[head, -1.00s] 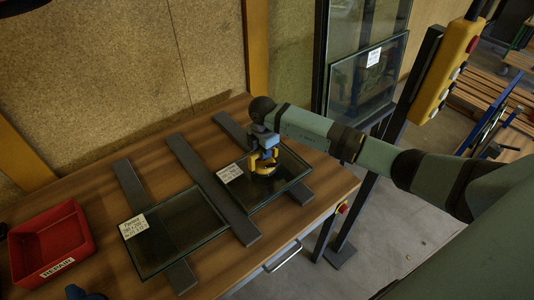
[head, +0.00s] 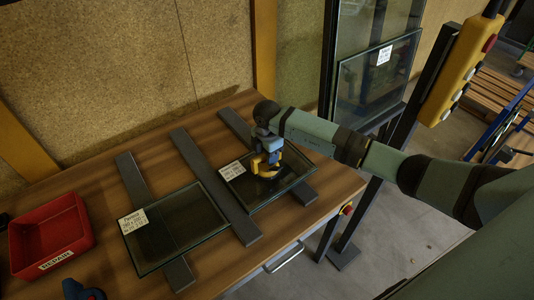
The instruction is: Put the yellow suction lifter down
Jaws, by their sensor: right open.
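The yellow suction lifter (head: 262,168) sits on the right-hand glass pane (head: 283,185), near the pane's middle. My right gripper (head: 266,153) is directly above the lifter, with its blue-grey fingers open around or beside the lifter's top; the exact gap is too small to see. The right pane carries a white label (head: 232,170) and lies across dark bars on the wooden table. My left gripper is not in view.
A second labelled glass pane (head: 176,227) lies to the left on the dark bars (head: 207,180). A red bin (head: 49,236) marked REPAIR stands at the table's left. A blue object (head: 82,290) is at the front edge. A yellow control pendant (head: 461,68) hangs at right.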

